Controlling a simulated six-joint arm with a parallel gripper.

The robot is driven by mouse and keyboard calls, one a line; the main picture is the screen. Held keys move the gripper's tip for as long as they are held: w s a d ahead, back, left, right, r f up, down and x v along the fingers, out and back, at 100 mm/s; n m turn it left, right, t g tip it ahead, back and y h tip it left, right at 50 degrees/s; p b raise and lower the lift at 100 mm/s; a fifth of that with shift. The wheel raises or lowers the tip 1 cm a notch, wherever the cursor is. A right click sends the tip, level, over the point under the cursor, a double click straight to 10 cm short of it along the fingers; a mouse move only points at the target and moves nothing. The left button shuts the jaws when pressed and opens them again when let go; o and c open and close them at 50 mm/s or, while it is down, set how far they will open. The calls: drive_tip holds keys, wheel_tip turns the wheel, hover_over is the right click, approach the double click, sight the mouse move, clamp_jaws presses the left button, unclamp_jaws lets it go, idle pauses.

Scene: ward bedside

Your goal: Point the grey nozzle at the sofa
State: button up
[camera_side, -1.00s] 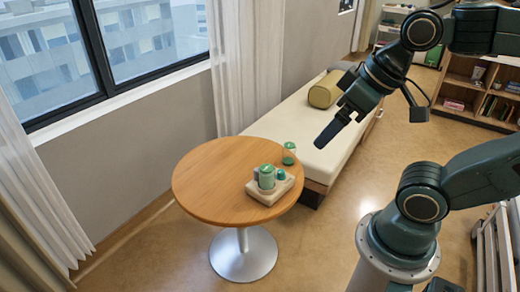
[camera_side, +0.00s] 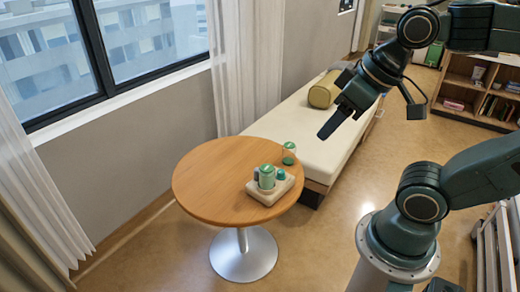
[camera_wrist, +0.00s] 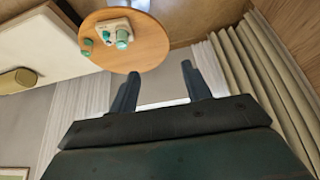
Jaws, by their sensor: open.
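The sofa (camera_side: 310,130) is a long cream daybed behind the round table in the side view; part of it shows at upper left in the wrist view (camera_wrist: 60,30). A beige tray (camera_side: 270,198) on the table holds green-capped containers (camera_side: 267,178); it also shows in the wrist view (camera_wrist: 112,24). A separate green-topped clear container (camera_side: 289,154) stands behind the tray, near the table's far edge. I cannot make out a grey nozzle on any container. My gripper (camera_side: 326,132) is open and empty, raised in the air, with its fingers apart in the wrist view (camera_wrist: 158,80).
The round wooden table (camera_side: 205,180) has bare top left of the tray. A yellow-green bolster (camera_side: 325,90) lies on the sofa. A window and white curtains (camera_side: 247,70) line the wall behind. A low bookshelf (camera_side: 480,90) stands at the back right.

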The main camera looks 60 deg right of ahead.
drive_tip(key=w+d+m+g, duration=0.2)
drive_tip(key=w+d, duration=0.2)
drive_tip(key=w, duration=0.9)
drive_tip(key=m+g, duration=0.4)
drive_tip(key=m, duration=0.1)
hover_over(257, 169)
wheel_tip(257, 169, down, 30)
drive_tip(key=r, duration=0.1)
drive_tip(key=shift+f, duration=0.25)
drive_tip(key=shift+n, duration=0.3)
drive_tip(key=shift+f, duration=6.85)
drive_tip(key=shift+c, duration=0.5)
